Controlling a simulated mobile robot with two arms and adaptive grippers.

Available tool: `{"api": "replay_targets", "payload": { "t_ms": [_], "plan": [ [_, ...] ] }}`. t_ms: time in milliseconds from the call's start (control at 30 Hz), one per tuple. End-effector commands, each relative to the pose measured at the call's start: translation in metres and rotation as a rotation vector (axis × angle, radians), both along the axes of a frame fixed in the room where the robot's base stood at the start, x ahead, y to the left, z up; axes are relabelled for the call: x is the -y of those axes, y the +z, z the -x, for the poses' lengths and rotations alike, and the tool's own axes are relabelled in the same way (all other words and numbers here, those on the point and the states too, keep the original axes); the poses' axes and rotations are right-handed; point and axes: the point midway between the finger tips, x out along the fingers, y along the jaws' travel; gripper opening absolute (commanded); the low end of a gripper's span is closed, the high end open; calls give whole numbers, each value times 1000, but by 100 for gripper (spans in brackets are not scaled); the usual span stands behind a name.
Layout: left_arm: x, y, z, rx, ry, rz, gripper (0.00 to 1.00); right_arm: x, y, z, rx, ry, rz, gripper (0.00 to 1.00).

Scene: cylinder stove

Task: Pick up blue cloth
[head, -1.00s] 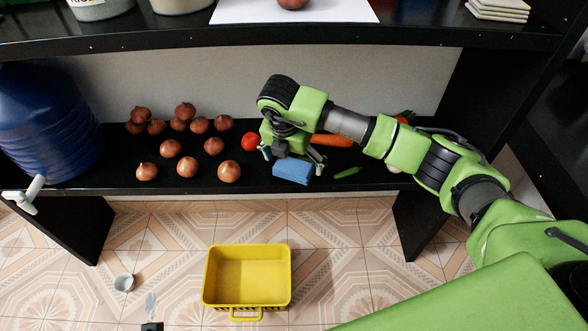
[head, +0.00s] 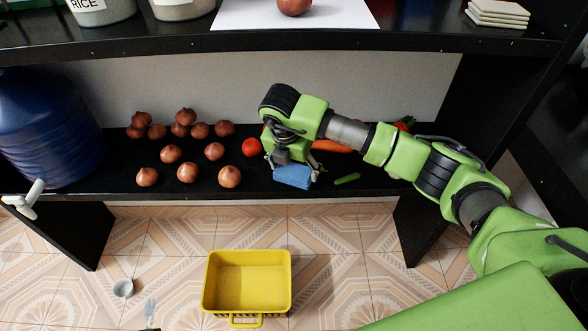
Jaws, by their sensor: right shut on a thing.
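The blue cloth (head: 293,177) is a small folded block near the front edge of the lower black shelf in the head view. My right gripper (head: 292,168) is right above it, pointing down, with its fingers at the cloth's two ends. It is shut on the cloth. The gripper hides part of the cloth's top and back. I cannot tell whether the cloth is off the shelf. My left gripper is not in view.
Several onions (head: 188,172) and a tomato (head: 251,147) lie left of the cloth. A carrot (head: 332,146) and a green pepper (head: 347,178) lie to its right. The upper shelf (head: 300,40) is overhead. A yellow basket (head: 247,283) stands on the floor.

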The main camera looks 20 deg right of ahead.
Motion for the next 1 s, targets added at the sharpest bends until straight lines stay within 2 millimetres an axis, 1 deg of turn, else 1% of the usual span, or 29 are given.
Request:
{"api": "replay_targets", "payload": {
  "t_ms": [67,167,267,433,467,600,700,800,1000],
  "plan": [
    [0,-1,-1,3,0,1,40,0,10,-1,4,0,-1,48],
    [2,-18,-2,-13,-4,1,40,0,29,-2,6,1,-1,48],
    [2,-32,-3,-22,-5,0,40,-6,49,15,4,6,-2,48],
    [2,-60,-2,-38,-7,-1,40,-15,94,51,6,8,-2,48],
    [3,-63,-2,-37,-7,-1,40,-18,94,61,3,8,0,48],
    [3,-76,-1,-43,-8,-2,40,-28,110,96,4,7,-1,48],
    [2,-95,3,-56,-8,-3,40,-31,117,107,4,4,1,48],
    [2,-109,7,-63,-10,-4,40,-34,121,118,3,2,1,48],
    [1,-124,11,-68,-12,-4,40,-38,125,131,2,0,0,48]
  ]
}}
